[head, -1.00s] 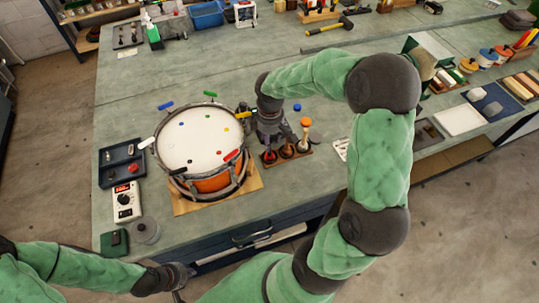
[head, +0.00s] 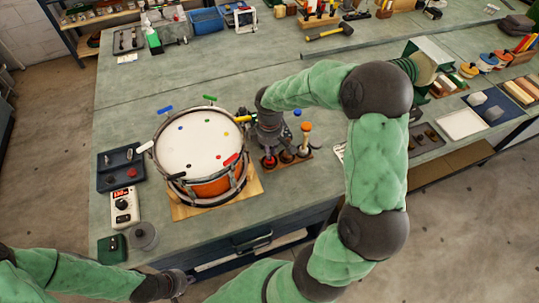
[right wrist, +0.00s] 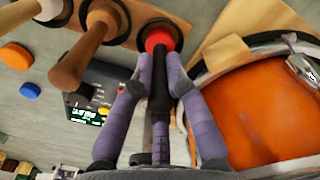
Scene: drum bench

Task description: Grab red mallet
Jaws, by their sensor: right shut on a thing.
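The red mallet stands in the front-left place of a wooden rack (head: 303,156). Its red end (head: 270,162) shows low at the rack. In the right wrist view the red end (right wrist: 159,40) sits within a dark ring and the black shaft (right wrist: 160,105) runs back between my fingers. My right gripper (head: 271,148) is upright over it; in the wrist view its two purple-grey fingers (right wrist: 160,72) are closed on the shaft. My left gripper (head: 182,283) is low at the front edge of the bench, away from the rack, its fingers too small and dark to read.
An orange drum (head: 202,155) stands close left of the rack. Other wooden-handled mallets (right wrist: 80,50) stand beside the red one. Orange (right wrist: 15,55) and blue (right wrist: 29,90) round pieces show nearby. A control box (head: 124,205) is left of the drum.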

